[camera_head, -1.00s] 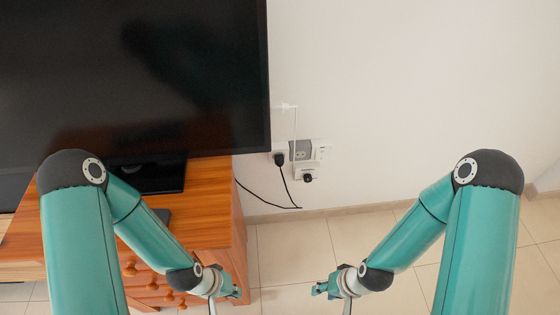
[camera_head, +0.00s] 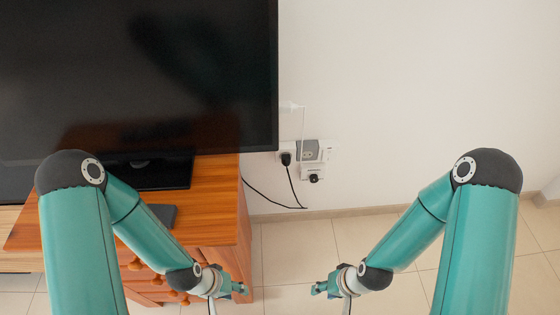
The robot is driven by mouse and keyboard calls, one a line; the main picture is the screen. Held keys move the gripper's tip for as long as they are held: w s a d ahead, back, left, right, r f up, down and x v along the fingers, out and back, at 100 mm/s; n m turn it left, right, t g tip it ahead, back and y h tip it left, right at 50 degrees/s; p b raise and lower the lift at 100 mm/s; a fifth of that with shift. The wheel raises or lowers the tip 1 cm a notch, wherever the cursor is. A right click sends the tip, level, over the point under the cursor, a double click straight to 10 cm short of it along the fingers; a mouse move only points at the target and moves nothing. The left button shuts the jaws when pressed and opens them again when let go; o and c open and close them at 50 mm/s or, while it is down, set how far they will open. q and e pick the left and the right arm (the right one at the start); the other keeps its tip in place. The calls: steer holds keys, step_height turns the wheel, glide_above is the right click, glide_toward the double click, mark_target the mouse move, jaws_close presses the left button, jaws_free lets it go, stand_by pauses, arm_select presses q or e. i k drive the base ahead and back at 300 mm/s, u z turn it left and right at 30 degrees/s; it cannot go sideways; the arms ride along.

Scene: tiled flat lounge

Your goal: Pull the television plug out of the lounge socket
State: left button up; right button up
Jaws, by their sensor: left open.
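The wall socket panel (camera_head: 308,152) is on the white wall right of the television (camera_head: 140,75). A black plug (camera_head: 286,159) sits in its left part, with a black cable (camera_head: 297,190) hanging from it. A second black plug (camera_head: 314,179) sits lower right. I cannot tell which one feeds the television. My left gripper (camera_head: 238,289) is open, in front of the wooden cabinet and well below the socket in the picture. My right gripper (camera_head: 322,288) is low over the floor, apart from everything; its jaws are too small to read.
The wooden cabinet (camera_head: 215,207) under the television stands left of the socket, its corner near my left gripper. The tiled floor (camera_head: 295,245) below the socket is clear.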

mark_target(286, 159)
steer(key=u, duration=0.9)
steer(key=k, duration=1.8)
steer(key=u, duration=1.05)
steer(key=i, duration=0.1)
steer(key=z, duration=2.35)
steer(key=i, duration=1.65)
steer(key=u, duration=0.1)
